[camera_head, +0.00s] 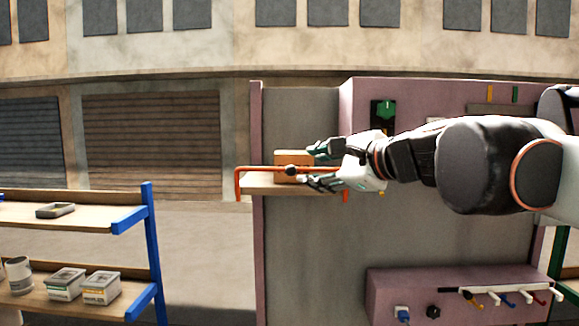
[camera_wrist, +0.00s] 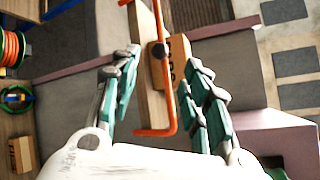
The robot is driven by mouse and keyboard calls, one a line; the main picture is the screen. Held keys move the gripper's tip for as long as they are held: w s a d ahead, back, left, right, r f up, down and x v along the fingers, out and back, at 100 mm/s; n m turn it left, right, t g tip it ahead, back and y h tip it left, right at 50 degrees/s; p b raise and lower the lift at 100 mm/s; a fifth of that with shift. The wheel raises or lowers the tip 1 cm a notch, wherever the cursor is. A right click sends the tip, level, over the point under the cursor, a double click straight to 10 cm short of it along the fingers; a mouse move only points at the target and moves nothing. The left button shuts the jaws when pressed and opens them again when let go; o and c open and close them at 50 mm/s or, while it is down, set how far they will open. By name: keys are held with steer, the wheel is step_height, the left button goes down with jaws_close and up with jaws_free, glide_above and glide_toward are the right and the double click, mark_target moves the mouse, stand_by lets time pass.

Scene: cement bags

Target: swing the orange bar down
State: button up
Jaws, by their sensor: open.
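The orange bar (camera_head: 258,169) runs level across the front of a small wooden shelf (camera_head: 262,187), with its left end bent down and a dark knob near its middle. My gripper (camera_head: 314,166) reaches in from the right, open, one finger above the bar's right part and one below. In the wrist view the bar (camera_wrist: 158,85) passes between the two spread fingers (camera_wrist: 163,62), with a gap on each side. Its near end is bent sideways close to the palm. A brown box (camera_head: 291,158) stands on the shelf behind the bar, partly hidden by bar and gripper.
A lower mauve ledge (camera_head: 400,278) carries a white rack with coloured hooks. Floor between is clear.

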mark_target(295, 170)
steer(key=p+x, duration=0.1)
steer(key=x, duration=0.8)
steer(key=shift+w+a+f+p, duration=0.15)
steer(key=shift+w+a+p, duration=0.1)
steer(key=shift+p, duration=0.15)
